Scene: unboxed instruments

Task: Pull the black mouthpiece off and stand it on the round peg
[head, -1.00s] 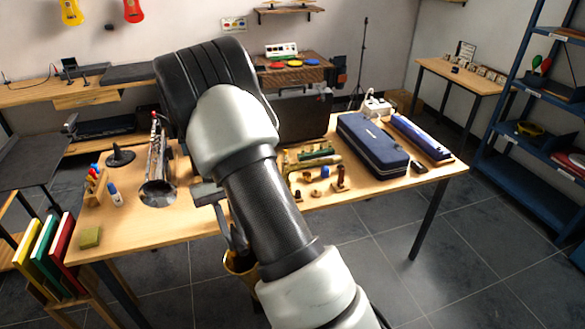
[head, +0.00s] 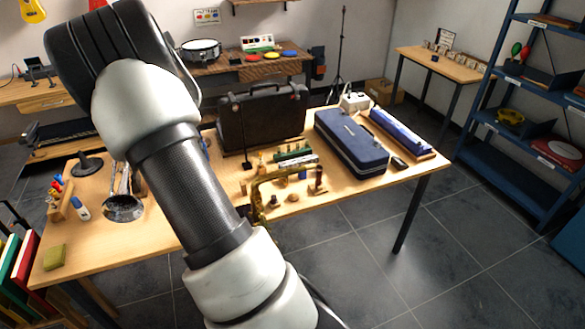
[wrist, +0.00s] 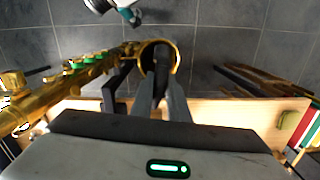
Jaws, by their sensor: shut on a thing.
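My gripper (wrist: 162,78) has its fingers closed on a narrow black piece (wrist: 162,56), probably the mouthpiece, in the wrist view. A round brass rim (wrist: 174,46) surrounds the black piece in that view; I cannot tell whether they touch. A brass instrument with green pads (wrist: 88,68) runs from the left edge towards the rim. In the head view my arm hides the gripper, and curved brass (head: 257,206) shows beside it at the table's front edge. Small wooden stands are on the table, one flat and round (head: 293,197), one an upright peg (head: 318,179); which is the round peg is unclear.
A dark blue case (head: 350,142) lies at the table's right, with a black case (head: 262,118) behind the stands. A silver instrument with a bell (head: 123,207) is left of my arm. The front right of the wooden table (head: 345,190) is clear.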

